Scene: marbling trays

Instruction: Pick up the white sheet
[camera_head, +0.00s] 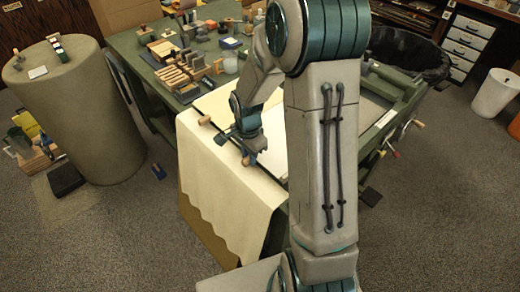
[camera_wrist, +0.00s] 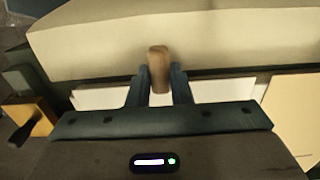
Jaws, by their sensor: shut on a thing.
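A large cream-white sheet (camera_head: 222,205) lies over the near left corner of the green table and hangs down toward the floor with a wavy lower edge. A pale sheet surface (camera_wrist: 230,40) also fills the top of the wrist view. My gripper (camera_head: 250,158) is low over the sheet, partly hidden by my arm. In the wrist view my gripper (camera_wrist: 160,80) is shut on a wooden peg (camera_wrist: 159,62), which stands between the two fingers. A dark rod with a wooden knob (camera_head: 205,121) runs across the sheet to the gripper. I cannot tell whether the peg is fixed to the sheet.
The green table (camera_head: 130,45) carries wooden blocks (camera_head: 180,75) and small jars at the back left. A tall grey-brown cylinder (camera_head: 75,110) stands at left. A white bin (camera_head: 495,93) and a drawer unit (camera_head: 470,42) stand at right. Carpet in front is mostly clear.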

